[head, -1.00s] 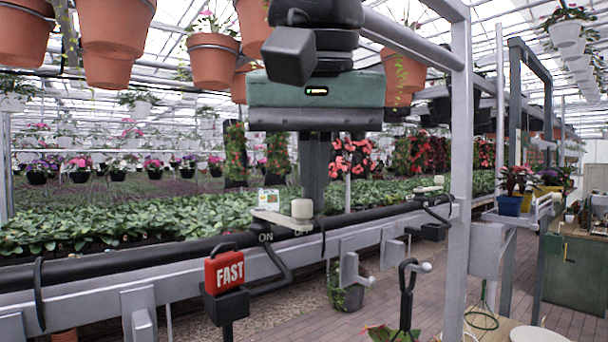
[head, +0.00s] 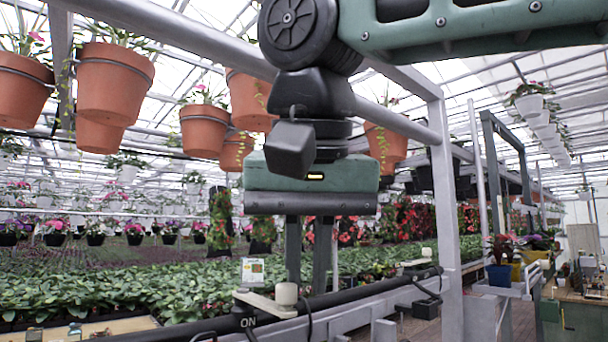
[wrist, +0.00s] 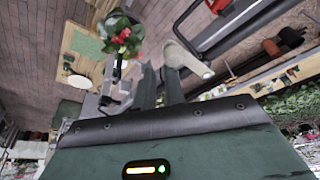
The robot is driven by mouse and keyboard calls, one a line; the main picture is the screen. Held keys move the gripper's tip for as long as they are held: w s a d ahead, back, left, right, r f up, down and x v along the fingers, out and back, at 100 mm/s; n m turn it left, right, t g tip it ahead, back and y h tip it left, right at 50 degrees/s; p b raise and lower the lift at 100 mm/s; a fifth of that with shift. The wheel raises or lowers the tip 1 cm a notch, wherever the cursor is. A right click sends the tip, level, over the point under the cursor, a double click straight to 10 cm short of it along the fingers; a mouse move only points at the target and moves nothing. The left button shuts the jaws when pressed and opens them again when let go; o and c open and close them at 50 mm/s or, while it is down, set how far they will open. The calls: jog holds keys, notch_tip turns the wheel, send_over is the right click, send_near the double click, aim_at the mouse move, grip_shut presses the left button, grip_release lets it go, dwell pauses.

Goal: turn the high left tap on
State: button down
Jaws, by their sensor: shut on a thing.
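The near tap has a flat pale lever (head: 265,303) and an upright cream knob (head: 286,293), on the black pipe (head: 350,301). White lettering "ON" shows below the lever. My gripper (head: 306,288) points down over the knob, its two dark fingers a narrow gap apart. I take it as shut on the knob; the contact is partly hidden. In the wrist view my gripper (wrist: 160,72) shows both fingers, with the pale knob (wrist: 205,71) close beside the right one. A second pale tap (head: 416,262) is farther along the pipe.
A grey rail (head: 190,38) and hanging terracotta pots (head: 113,85) are near my arm. A grey post (head: 446,200) stands to the right. Beds of green plants (head: 110,275) lie behind the pipe. A workbench (head: 575,310) is at far right.

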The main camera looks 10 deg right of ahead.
jog(key=shift+s+a+f, duration=0.1)
jog(key=shift+s+f, duration=0.05)
jog(key=shift+s, duration=0.35)
jog(key=w+p+v, duration=0.1)
jog(key=p+v, duration=0.2)
jog(key=v, duration=1.4)
jog(key=shift+r, duration=0.35)
